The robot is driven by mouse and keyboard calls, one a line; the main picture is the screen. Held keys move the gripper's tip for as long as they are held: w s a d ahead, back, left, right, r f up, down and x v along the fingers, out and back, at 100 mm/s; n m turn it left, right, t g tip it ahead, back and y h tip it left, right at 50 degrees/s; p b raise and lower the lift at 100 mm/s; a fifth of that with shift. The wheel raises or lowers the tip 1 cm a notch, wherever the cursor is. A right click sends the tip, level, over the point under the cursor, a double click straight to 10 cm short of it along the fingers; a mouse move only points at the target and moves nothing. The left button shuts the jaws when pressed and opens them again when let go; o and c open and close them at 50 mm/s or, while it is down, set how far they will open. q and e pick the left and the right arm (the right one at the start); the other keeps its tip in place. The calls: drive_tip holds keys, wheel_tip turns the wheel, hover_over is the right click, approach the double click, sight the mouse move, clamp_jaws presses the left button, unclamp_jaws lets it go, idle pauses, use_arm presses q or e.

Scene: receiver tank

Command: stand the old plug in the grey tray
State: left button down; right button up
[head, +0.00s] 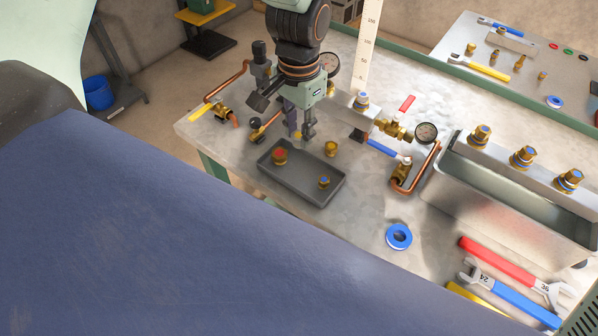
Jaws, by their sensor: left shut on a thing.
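The grey tray (316,199) lies on the bench, left of the picture's middle. My left gripper (299,134) points down over the tray's far edge. It is shut on a small brass piece, seemingly the old plug, which the fingers mostly hide. I cannot tell whether it touches the tray. A brass fitting with a red top (280,156) stands in the tray's left part. A smaller brass fitting with a blue top (324,183) is in its right part. Another brass piece (331,148) is by the tray's far right edge. My right gripper is not in view.
Copper pipes with valves and a gauge (426,133) stand behind and right of the tray. A metal tank (500,190) with several brass fittings is at right. A blue ring (399,237) and wrenches (510,262) lie nearer. The bench between tray and ring is clear.

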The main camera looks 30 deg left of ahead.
use_arm(q)
drive_tip(key=f, duration=0.5)
drive_tip(key=shift+w+d+f, duration=0.2)
drive_tip(key=shift+w+f, duration=0.1)
drive_tip(key=shift+f, duration=0.05)
drive_tip(key=shift+a+f, duration=0.3)
drive_tip(key=shift+f, duration=0.3)
drive_tip(key=f, duration=0.2)
drive_tip(key=shift+s+d+f+b, duration=0.15)
drive_tip(key=shift+d+f+b, duration=0.15)
drive_tip(key=shift+f, duration=0.2)
drive_tip(key=shift+a+f, duration=0.15)
drive_tip(key=shift+a, duration=0.05)
drive_tip(key=c, duration=1.4)
unclamp_jaws()
drive_tip(key=shift+c, duration=0.2)
drive_tip(key=shift+o, duration=0.5)
drive_tip(key=shift+d, duration=0.2)
